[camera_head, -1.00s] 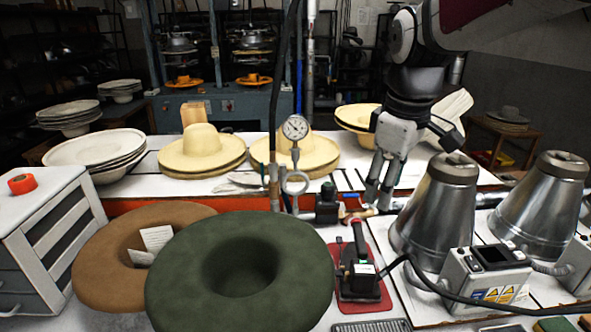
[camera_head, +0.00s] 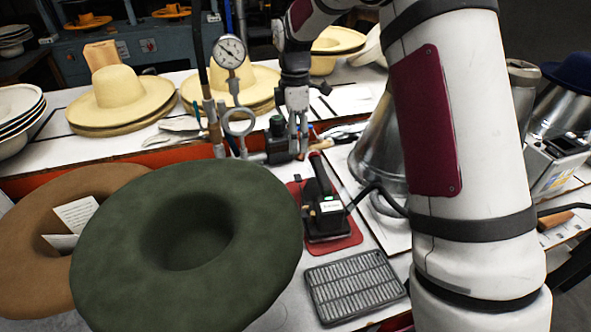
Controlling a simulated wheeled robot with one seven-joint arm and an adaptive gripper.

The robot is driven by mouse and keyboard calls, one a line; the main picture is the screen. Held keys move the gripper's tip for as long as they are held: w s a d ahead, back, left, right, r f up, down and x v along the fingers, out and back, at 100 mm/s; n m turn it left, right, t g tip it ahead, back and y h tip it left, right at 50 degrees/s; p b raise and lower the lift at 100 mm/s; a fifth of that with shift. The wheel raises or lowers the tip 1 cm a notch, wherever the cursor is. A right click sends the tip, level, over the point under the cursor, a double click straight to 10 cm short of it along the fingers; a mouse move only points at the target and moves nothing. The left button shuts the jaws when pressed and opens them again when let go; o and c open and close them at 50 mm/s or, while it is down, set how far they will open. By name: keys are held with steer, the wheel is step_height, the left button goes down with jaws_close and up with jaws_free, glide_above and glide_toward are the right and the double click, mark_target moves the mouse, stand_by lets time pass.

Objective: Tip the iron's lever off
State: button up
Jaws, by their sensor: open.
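The iron (camera_head: 325,214) stands on a red pad (camera_head: 341,245) on the white table, right of the green hat. It has a dark body, an upright handle and a small light panel with a green strip. I cannot make out its lever or the lever's position at this size. My gripper (camera_head: 298,150) points down behind the iron's handle, close to the pipes in the picture. Its fingers look apart, with nothing seen between them. I cannot tell whether they touch anything.
A green felt hat (camera_head: 105,250) and a brown hat (camera_head: 30,252) fill the left front. A pressure gauge (camera_head: 229,51) on upright pipes stands left of my gripper. A grey slatted grate (camera_head: 353,287) lies in front of the iron. Metal cones (camera_head: 377,150) stand at the right.

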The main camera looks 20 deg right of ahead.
mark_target(297, 178)
steer(key=f, duration=0.7)
steer(key=s+f, duration=0.1)
steer(key=f, duration=0.2)
steer(key=shift+f+p, duration=0.3)
steer(key=shift+f, duration=0.05)
steer(key=shift+c, duration=0.4)
jaws_close()
